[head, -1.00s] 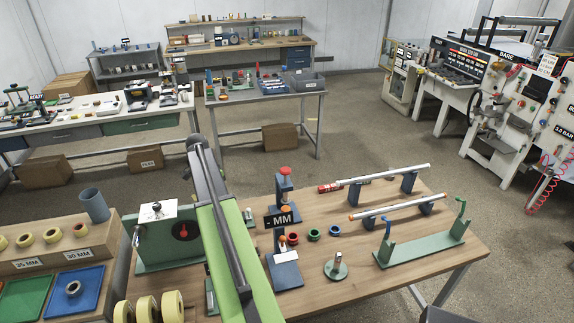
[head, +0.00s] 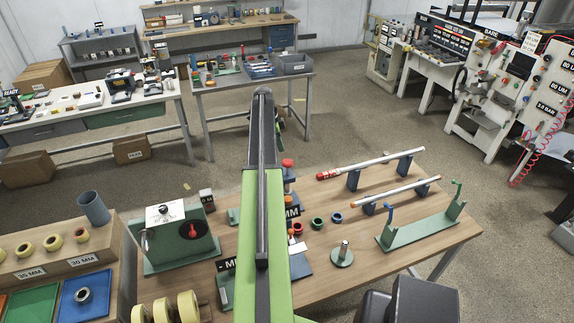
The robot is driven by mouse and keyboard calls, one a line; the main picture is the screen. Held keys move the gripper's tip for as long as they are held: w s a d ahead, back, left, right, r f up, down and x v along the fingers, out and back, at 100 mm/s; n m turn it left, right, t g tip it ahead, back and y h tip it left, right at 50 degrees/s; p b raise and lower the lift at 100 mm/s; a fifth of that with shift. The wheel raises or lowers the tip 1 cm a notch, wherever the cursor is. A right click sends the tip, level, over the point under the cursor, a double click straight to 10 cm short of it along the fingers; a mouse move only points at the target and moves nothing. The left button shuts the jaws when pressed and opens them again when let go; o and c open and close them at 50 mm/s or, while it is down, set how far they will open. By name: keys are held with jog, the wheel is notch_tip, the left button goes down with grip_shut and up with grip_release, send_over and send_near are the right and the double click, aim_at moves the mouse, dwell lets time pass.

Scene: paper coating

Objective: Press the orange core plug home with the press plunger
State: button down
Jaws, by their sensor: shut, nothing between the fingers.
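The press is a dark blue stand largely hidden behind my green arm in the head view. Its red top knob (head: 288,162), part of its MM sign (head: 293,212) and part of its blue base (head: 299,265) show just right of the arm. The plunger's lower end and the orange core plug cannot be made out; the arm covers that area. My gripper cannot be made out either, so its place relative to the press does not show.
Red (head: 297,229), green (head: 317,222) and blue (head: 337,218) rings sit right of the press. A metal post on a round green base (head: 342,254) and a green cradle (head: 420,228) stand farther right. A green box (head: 180,240) stands left.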

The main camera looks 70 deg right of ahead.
aim_at(286, 162)
jog(key=b+x, duration=0.5)
jog(key=x, duration=0.1)
jog(key=shift+d+b, duration=0.1)
jog(key=shift+b, duration=0.25)
jog(key=shift+s+f+b, duration=0.15)
jog(key=shift+f+b, duration=0.2)
jog(key=shift+s+d+f, duration=0.1)
jog(key=shift+s, duration=0.1)
